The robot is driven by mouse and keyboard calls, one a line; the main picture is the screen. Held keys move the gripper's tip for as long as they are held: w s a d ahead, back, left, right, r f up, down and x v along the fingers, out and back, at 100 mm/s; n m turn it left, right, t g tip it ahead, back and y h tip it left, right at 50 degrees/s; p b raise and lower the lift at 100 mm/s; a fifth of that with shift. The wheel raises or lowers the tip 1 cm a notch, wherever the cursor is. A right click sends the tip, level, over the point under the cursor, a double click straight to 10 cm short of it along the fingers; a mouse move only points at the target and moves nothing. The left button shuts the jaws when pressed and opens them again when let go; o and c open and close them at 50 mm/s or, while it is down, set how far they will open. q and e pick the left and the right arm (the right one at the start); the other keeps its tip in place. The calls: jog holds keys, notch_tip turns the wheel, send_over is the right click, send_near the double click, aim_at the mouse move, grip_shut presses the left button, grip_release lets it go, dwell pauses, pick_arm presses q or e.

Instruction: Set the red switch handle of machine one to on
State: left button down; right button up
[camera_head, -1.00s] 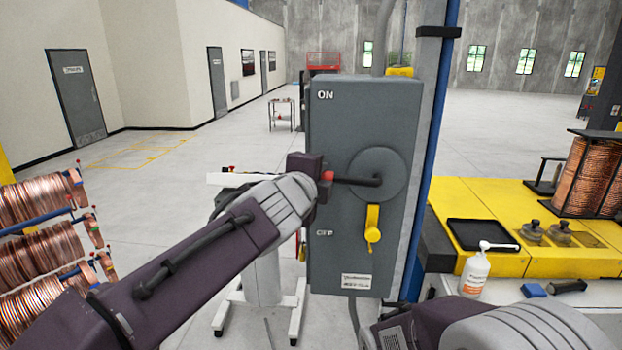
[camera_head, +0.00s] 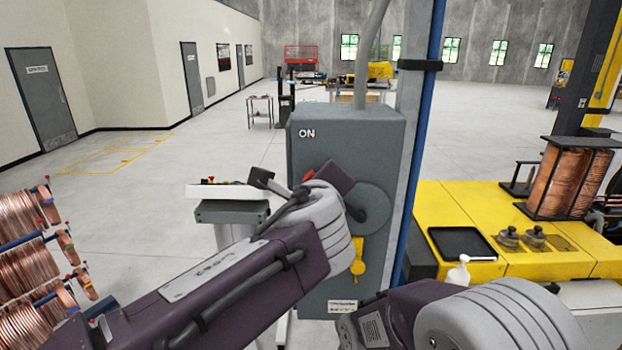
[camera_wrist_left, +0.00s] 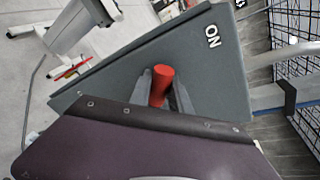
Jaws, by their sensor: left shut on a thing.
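The grey switch box (camera_head: 310,125) of the machine stands upright in the middle of the head view, with "ON" near its top. The red switch handle (camera_wrist_left: 161,86) shows between the fingers of my left gripper (camera_wrist_left: 160,92) in the left wrist view. That gripper is shut on it. In the head view only a small red bit of the handle (camera_head: 308,175) shows beside my left gripper. The handle's lever slopes up and left from the round hub (camera_head: 374,207). My right arm is at the bottom right; its gripper is out of view.
A yellow lever (camera_head: 358,262) sits low on the box. A blue post (camera_head: 421,120) stands right behind it. A yellow bench (camera_head: 510,235) with a black tray (camera_head: 466,243) is at the right. Copper coils (camera_head: 40,270) are at the left. Open floor lies behind.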

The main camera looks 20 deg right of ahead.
pick_arm(q)
jog(key=shift+s+d+r+p, duration=0.1)
jog(key=shift+d+r+p, duration=0.15)
jog(key=shift+d+p, duration=0.05)
jog(key=shift+m, duration=0.3)
jog(key=c, duration=1.4)
grip_release()
jog(key=shift+o, duration=1)
jog(key=shift+d, duration=0.1)
